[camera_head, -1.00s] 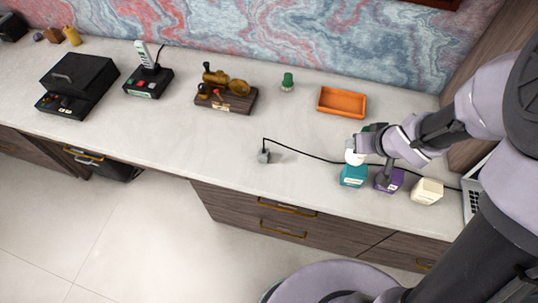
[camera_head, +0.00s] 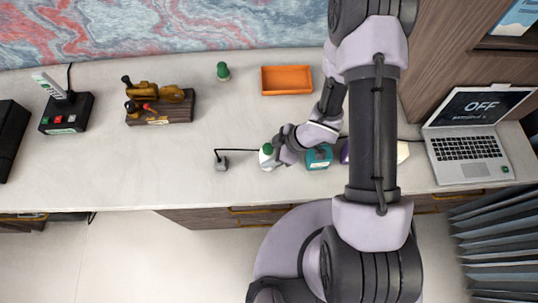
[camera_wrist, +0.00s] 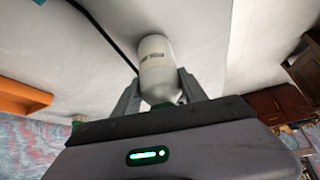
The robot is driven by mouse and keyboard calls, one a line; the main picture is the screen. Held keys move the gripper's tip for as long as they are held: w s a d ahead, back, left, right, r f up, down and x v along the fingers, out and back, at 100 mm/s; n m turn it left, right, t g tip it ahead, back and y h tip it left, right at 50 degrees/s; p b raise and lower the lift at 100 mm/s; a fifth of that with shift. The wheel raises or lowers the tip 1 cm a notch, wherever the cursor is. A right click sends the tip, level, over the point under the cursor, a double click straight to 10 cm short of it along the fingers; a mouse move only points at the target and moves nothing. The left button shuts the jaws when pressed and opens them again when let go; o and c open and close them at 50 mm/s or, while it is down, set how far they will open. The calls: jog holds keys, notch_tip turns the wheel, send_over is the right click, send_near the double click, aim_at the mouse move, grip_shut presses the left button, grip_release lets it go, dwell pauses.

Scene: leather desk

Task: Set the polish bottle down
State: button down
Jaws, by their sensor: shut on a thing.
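The polish bottle is white with a green cap. In the head view the polish bottle (camera_head: 266,160) is upright at the front of the desk, just left of a teal box. My gripper (camera_head: 279,153) comes at it from the right and is shut on it. In the wrist view the white bottle (camera_wrist: 156,66) sits between both fingers of my gripper (camera_wrist: 158,88), its green part near the palm. I cannot tell whether its base touches the desk (camera_head: 120,180).
An orange tray (camera_head: 287,80) and a green-topped item (camera_head: 223,71) are behind. The desk's left front is clear.

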jog(key=shift+w, duration=0.1)
jog(key=c, duration=0.6)
grip_release()
jog(key=shift+f, duration=0.15)
jog(key=shift+c, duration=0.2)
